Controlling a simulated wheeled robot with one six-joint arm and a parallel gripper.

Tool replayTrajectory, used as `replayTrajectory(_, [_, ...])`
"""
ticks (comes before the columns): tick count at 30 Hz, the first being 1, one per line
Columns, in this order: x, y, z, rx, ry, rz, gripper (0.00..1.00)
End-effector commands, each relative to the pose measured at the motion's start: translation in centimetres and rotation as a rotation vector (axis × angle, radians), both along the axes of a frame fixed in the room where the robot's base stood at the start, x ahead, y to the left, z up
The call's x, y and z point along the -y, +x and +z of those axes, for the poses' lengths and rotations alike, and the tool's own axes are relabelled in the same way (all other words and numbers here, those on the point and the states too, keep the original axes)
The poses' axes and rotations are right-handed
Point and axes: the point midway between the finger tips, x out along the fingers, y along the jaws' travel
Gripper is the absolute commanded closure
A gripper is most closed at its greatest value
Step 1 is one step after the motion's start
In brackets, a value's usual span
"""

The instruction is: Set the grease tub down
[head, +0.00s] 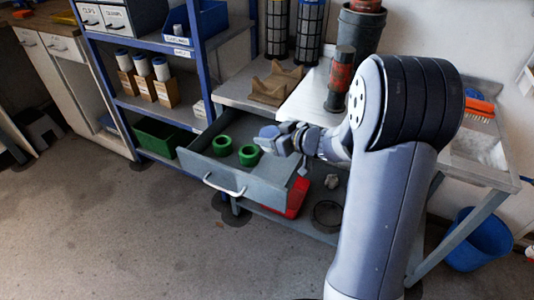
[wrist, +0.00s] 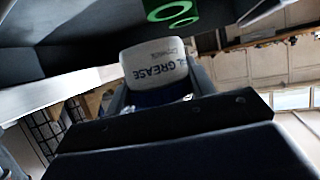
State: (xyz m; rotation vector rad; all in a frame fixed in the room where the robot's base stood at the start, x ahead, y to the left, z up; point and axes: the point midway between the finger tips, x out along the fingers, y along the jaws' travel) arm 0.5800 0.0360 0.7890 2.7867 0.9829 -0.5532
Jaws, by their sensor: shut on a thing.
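My gripper (head: 279,135) is shut on the grease tub (wrist: 155,63), a pale tub with dark "GREASE" lettering and a dark blue part at the gripper end. In the head view the tub (head: 267,131) shows small and partly hidden at the end of my gripper. My gripper holds it over the right part of the open grey drawer (head: 215,172). I cannot tell from these views whether the tub touches the drawer.
Two green rings (head: 248,155) stand in the drawer, just left of my gripper. The workbench (head: 236,88) behind holds a brown cradle (head: 277,83) and a red-and-dark cylinder (head: 339,80). A blue shelf rack (head: 150,45) stands to the left. The floor in front is clear.

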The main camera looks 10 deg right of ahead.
Motion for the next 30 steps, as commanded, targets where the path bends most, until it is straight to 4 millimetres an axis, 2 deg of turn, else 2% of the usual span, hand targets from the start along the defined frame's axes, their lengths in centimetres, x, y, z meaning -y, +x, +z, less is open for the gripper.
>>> replayTrajectory(10, [0.0, 0.0, -5.0, -0.002, 0.001, -0.002, 0.72])
replayTrajectory(30, [0.0, 0.0, -6.3, 0.000, 0.000, -0.001, 0.72])
